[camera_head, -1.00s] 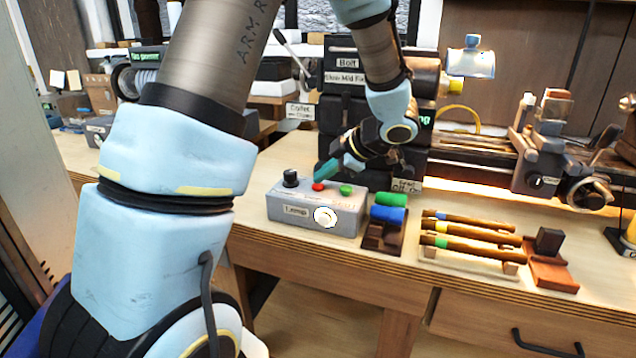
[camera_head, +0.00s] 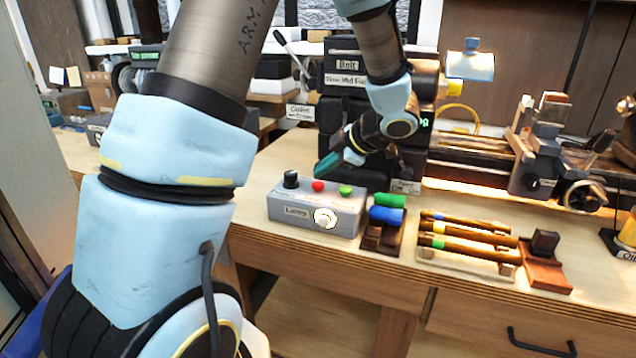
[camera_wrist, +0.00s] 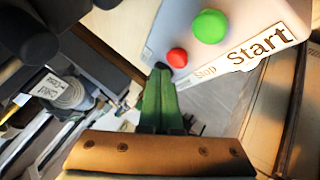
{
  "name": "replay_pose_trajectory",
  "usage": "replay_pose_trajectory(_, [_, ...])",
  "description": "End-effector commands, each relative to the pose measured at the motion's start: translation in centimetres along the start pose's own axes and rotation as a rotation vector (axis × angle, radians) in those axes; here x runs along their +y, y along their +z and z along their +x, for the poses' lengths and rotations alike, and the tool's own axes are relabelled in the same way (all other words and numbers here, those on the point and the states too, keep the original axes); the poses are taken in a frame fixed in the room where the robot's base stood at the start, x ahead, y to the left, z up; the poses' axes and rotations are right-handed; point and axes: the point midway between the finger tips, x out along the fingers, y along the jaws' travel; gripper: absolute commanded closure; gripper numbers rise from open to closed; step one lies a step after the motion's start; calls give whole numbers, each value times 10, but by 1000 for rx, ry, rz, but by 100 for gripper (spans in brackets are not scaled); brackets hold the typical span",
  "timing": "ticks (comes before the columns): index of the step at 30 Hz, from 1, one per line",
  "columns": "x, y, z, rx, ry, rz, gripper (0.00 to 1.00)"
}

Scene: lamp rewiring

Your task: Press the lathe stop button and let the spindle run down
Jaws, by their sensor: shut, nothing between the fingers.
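The grey control box (camera_head: 290,208) stands on the bench below the lathe headstock. On its top are a red button (camera_head: 318,186), a green button (camera_head: 345,191) and a black knob (camera_head: 291,178). In the wrist view the red button (camera_wrist: 177,58) is beside a label reading "Stop", and the green button (camera_wrist: 209,26) is beside "Start". My gripper (camera_head: 322,171) is shut and empty, its green fingers pointing down just above the red button. In the wrist view its fingertips (camera_wrist: 161,70) show close beside the red button, seemingly apart from it. The lathe (camera_head: 480,150) stands behind; I cannot tell whether its spindle turns.
Right of the box are a holder with a green and a blue roll (camera_head: 388,208), a rack of banded rods (camera_head: 468,238) and a reddish-brown stand (camera_head: 545,265). An oil container (camera_head: 628,240) is at the right edge. The bench front is clear left of the box.

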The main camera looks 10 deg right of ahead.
Motion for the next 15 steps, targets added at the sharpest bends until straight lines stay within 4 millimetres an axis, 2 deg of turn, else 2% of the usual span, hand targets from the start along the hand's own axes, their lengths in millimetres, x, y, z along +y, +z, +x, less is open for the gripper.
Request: replay_pose_trajectory(15, [22,-22,-30,0,0,0,100])
